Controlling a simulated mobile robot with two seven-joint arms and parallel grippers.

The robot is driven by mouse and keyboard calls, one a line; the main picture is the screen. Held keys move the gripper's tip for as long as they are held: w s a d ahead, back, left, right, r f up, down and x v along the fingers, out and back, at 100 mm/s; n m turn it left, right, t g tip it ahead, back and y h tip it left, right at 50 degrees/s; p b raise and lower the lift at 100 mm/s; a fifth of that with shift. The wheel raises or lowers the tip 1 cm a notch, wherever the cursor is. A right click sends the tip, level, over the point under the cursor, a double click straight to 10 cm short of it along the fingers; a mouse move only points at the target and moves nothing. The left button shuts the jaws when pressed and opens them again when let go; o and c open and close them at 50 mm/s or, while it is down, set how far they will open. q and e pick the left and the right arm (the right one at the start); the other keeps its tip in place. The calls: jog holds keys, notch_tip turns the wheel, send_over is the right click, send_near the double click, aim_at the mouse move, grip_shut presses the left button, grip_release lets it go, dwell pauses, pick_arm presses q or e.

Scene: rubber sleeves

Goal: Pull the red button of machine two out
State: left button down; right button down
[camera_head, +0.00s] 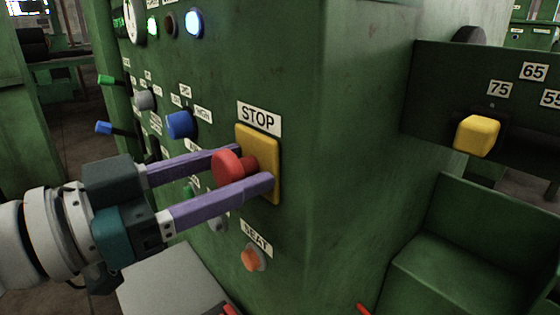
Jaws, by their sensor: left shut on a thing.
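The red mushroom button (229,169) stands out from a yellow plate (270,178) under a STOP label, on the front of a green machine. My left gripper (255,170) comes in from the left, with its two purple fingers on either side of the red button. It is shut on the button, with one finger above and behind it and the other below and in front. The fingertips reach close to the yellow plate. The upper finger is partly hidden behind the button. My right gripper is not in view. No number naming the machine can be read.
Levers with green and blue ends stick out at the left. A yellow knob (477,134) sits on a dark green panel at the right.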

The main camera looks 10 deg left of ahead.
pick_arm(q)
jog(key=shift+p+v, duration=0.45)
jog(key=shift+v, duration=0.4)
jog(key=shift+d+r, duration=0.1)
jog(key=shift+d, duration=0.05)
jog(key=c, duration=0.5)
grip_release()
jog(key=shift+o, duration=0.6)
jog(key=shift+s, duration=0.1)
jog(key=shift+o, duration=1)
jog(key=shift+a, duration=0.2)
jog(key=v, duration=0.9)
jog(key=shift+s+a, duration=0.2)
jog(key=shift+s, duration=0.15)
